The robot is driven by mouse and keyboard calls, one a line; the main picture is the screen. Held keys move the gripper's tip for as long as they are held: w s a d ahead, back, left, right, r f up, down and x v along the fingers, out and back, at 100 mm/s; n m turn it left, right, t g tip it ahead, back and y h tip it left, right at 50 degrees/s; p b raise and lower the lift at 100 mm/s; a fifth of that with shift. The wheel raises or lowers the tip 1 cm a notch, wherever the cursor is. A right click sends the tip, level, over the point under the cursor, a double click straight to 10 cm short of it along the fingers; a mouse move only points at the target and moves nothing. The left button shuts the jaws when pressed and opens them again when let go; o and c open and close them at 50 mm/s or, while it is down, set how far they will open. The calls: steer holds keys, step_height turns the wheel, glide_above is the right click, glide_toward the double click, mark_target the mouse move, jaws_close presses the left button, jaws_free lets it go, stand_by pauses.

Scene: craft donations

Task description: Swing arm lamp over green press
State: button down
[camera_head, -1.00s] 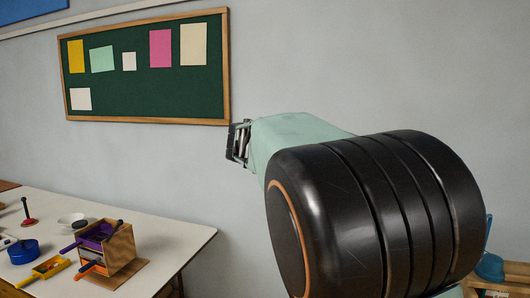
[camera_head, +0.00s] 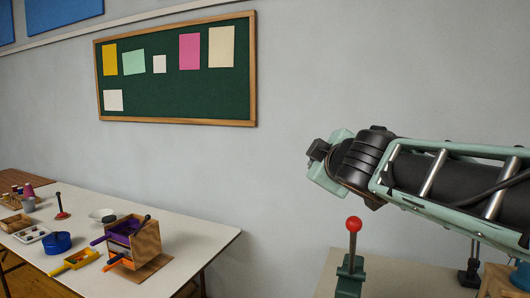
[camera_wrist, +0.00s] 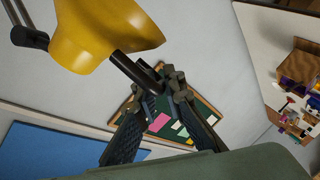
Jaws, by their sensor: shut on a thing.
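The yellow lamp shade (camera_wrist: 105,32) fills the top left of the wrist view, with a dark rod (camera_wrist: 132,70) sticking out of it. My gripper (camera_wrist: 163,92) is shut on this rod, between its two dark fingers. The shade hangs just beyond the fingertips. The green press (camera_head: 350,275) stands on a table at the lower middle of the head view, with a red ball (camera_head: 354,224) on its lever. Its base is cut off by the frame. The lamp shade and my fingertips do not show in the head view, so their distance from the press cannot be told.
A dark clamp-like foot (camera_head: 469,275) stands on the press's table (camera_head: 405,278), right of the press. A white table (camera_head: 205,236) at left holds a wooden box (camera_head: 147,241), a blue pot (camera_head: 57,242) and other craft items. A green board (camera_head: 180,95) hangs on the wall.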

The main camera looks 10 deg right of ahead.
steer(key=shift+s+d+n+y+p, duration=0.1)
steer(key=shift+s+d+y+p, duration=0.1)
steer(key=shift+s, duration=0.45)
steer(key=shift+s+d+n+y+p, duration=0.1)
steer(key=shift+s+y+p, duration=0.1)
steer(key=shift+s, duration=0.4)
steer(key=shift+s+d+n+y+p, duration=0.1)
steer(key=shift+s+d+y+p, duration=0.1)
steer(key=shift+s, duration=0.45)
steer(key=shift+f, duration=0.1)
steer(key=c, duration=2)
jaws_free()
steer(key=shift+a, duration=0.1)
steer(key=shift+c, duration=0.2)
steer(key=v, duration=1.2)
